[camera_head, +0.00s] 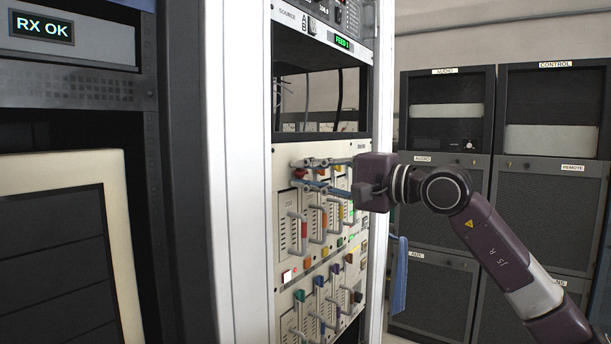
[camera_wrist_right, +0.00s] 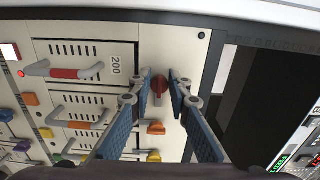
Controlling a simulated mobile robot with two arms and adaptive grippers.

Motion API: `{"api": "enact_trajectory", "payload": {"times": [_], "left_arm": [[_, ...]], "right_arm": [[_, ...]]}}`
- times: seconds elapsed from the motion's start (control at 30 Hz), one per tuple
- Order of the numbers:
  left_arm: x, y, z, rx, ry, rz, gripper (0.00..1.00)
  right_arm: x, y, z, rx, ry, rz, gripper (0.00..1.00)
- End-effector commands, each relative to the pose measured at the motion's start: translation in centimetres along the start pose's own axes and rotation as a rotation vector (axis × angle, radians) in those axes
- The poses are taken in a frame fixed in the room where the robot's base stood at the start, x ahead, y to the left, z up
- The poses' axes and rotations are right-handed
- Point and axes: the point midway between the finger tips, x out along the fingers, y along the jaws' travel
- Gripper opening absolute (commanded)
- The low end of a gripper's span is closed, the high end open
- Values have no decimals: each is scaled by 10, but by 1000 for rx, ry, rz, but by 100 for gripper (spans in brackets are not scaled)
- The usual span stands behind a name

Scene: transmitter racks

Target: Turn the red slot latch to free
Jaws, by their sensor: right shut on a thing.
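The red slot latch (camera_wrist_right: 159,86) is a small red knob on the cream rack panel (camera_wrist_right: 200,60), beside the slot marked 200. It also shows as a small red patch at the fingertips in the head view (camera_head: 300,173). My right gripper (camera_head: 306,173) reaches in from the right, its blue-padded fingers pointing at the panel. In the right wrist view the fingertips (camera_wrist_right: 160,80) sit on both sides of the latch, shut on it. The fingers partly hide the latch in the head view. My left gripper is not in view.
Modules with red-banded (camera_head: 304,229), orange (camera_head: 325,218) and other coloured handles stand close below the gripper. A lit square button (camera_head: 288,276) is lower left. An open bay (camera_head: 322,90) with cables lies above. Dark cabinets (camera_head: 445,195) stand behind my right arm.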

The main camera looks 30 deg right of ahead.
Motion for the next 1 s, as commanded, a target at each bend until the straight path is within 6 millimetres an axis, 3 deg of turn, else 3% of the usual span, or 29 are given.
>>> {"api": "enact_trajectory", "payload": {"times": [0.2, 0.57, 1.0], "left_arm": [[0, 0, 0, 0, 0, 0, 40], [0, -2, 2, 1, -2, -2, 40], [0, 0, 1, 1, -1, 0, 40]], "right_arm": [[0, 2, 1, 1, -1, 4, 34], [-3, 2, -1, 2, 1, 3, 34], [-37, 3, 0, 5, -1, 4, 34]]}}
